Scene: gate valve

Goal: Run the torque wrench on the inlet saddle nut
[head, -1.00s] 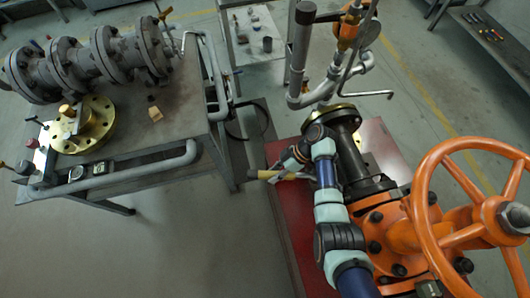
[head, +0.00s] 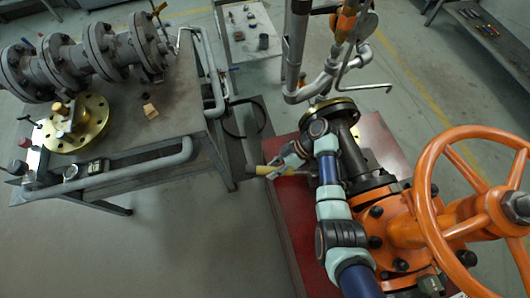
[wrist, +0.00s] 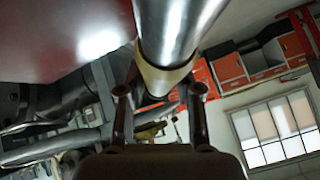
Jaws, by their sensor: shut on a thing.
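My gripper (head: 281,167) is shut on the torque wrench, whose yellow handle (head: 262,171) sticks out to the left over the edge of the red base. A short grey part of the wrench runs right from my gripper towards the valve's dark inlet pipe, where my arm hides its end. In the wrist view, a shiny metal shaft with a tan sleeve (wrist: 165,76) lies between the two fingers (wrist: 158,95). The orange gate valve (head: 400,230) stands to the right. I cannot make out the inlet saddle nut or whether the wrench touches it.
The red base (head: 302,225) lies under the valve. A grey workbench (head: 150,155) with flanged pipework (head: 85,62) and a brass flange (head: 82,122) stands left. Vertical pipes (head: 296,50) rise behind the inlet. The orange handwheel (head: 440,175) is at right. Floor in front is clear.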

